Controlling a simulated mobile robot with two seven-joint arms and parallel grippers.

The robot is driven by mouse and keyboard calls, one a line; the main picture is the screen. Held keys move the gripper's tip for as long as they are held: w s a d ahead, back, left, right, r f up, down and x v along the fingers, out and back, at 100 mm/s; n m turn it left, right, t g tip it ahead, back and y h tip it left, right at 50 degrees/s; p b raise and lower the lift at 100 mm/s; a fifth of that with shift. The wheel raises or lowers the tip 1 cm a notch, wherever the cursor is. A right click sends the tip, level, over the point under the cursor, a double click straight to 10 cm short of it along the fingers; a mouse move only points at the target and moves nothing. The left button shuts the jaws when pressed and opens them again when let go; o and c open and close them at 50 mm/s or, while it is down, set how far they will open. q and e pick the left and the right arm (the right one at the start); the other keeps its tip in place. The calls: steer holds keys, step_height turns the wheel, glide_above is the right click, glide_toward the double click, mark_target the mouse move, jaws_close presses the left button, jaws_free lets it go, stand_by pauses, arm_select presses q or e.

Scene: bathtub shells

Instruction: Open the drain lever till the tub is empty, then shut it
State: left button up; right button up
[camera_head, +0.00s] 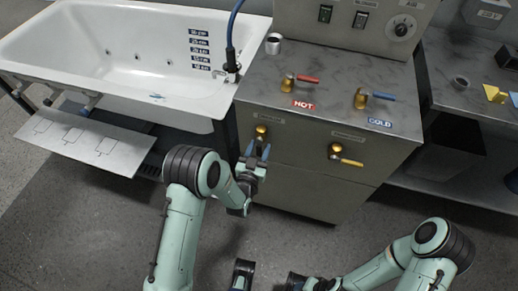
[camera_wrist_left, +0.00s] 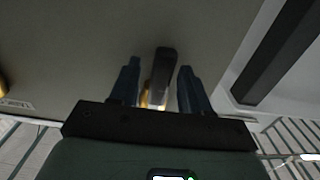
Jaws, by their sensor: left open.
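The white tub (camera_head: 60,45) stands at the left, with level labels (camera_head: 200,50) on its inner wall; I cannot tell how much water is in it. Two brass valves sit on the steel cabinet's front; their labels are too small to read. My left gripper (camera_head: 258,152) is open just below the left valve (camera_head: 261,131). In the left wrist view, a dark lever handle (camera_wrist_left: 162,65) stands between its open fingers (camera_wrist_left: 158,88), apart from both. The right valve (camera_head: 336,150) has a yellow handle pointing right. My right gripper (camera_head: 242,274) is low at the bottom edge, partly cut off.
The cabinet top carries a red HOT lever (camera_head: 306,79), a blue COLD lever (camera_head: 381,96) and a small metal cup (camera_head: 273,44). The floor (camera_head: 90,220) in front is clear.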

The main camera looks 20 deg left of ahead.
arm_select(q)
jaws_close()
stand_by(0.3)
